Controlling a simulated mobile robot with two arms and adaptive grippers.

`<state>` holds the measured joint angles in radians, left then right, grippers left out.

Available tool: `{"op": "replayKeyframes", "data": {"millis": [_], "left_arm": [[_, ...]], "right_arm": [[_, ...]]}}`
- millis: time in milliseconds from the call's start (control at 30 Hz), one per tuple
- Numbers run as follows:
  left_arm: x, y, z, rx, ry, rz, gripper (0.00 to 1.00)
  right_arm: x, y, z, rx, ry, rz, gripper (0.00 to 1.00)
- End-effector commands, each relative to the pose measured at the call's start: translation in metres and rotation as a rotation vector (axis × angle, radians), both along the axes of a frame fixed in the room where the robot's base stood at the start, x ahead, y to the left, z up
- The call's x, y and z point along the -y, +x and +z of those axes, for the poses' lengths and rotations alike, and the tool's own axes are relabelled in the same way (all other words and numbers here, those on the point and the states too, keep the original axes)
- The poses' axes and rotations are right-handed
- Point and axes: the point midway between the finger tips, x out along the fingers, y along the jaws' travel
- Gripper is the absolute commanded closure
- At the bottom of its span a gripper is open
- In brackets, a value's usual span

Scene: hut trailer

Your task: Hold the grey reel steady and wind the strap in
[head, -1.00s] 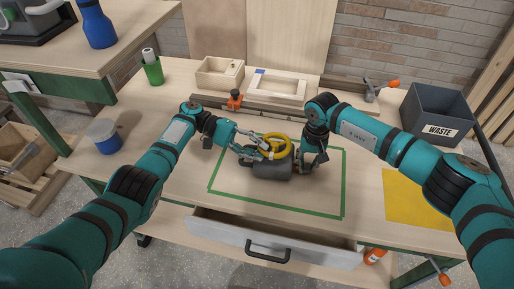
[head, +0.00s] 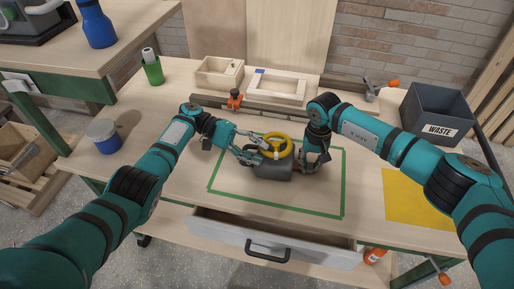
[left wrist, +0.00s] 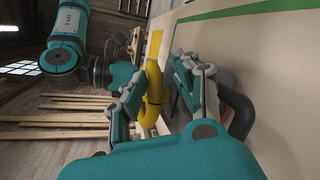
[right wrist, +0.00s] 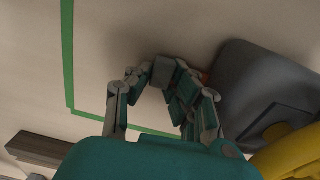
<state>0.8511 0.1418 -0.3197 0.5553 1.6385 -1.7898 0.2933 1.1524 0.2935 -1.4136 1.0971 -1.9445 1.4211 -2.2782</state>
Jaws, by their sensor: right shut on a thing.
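The grey reel (head: 274,167) sits on the bench inside a green tape outline and carries a yellow wheel (head: 277,148) on top. My left gripper (head: 263,152) is at the wheel's left side. In the left wrist view its fingers (left wrist: 158,88) are apart, with the yellow wheel (left wrist: 154,82) between them and a gap on one side. My right gripper (head: 313,163) is at the reel's right side. In the right wrist view its fingertips (right wrist: 160,74) close on a small grey part beside the reel body (right wrist: 260,85). I see no strap clearly; it may be hidden.
An open drawer (head: 272,246) juts out below the bench front. Wooden boxes (head: 220,74) and a clamp (head: 235,99) stand at the back. A grey waste bin (head: 437,115) and a yellow sheet (head: 418,198) lie right.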

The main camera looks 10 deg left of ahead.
Motion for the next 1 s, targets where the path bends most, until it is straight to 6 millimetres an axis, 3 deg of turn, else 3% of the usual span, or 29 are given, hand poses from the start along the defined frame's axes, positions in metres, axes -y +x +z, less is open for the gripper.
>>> {"op": "replayKeyframes", "data": {"millis": [367,1000], "left_arm": [[-0.006,-0.001,-0.005,-0.006,0.014,0.007,0.75],[-0.047,-0.005,0.008,-0.001,0.006,0.007,0.75]], "right_arm": [[0.003,0.000,-0.001,0.000,-0.005,-0.003,1.00],[-0.001,0.000,0.000,0.001,0.003,0.000,1.00]]}}
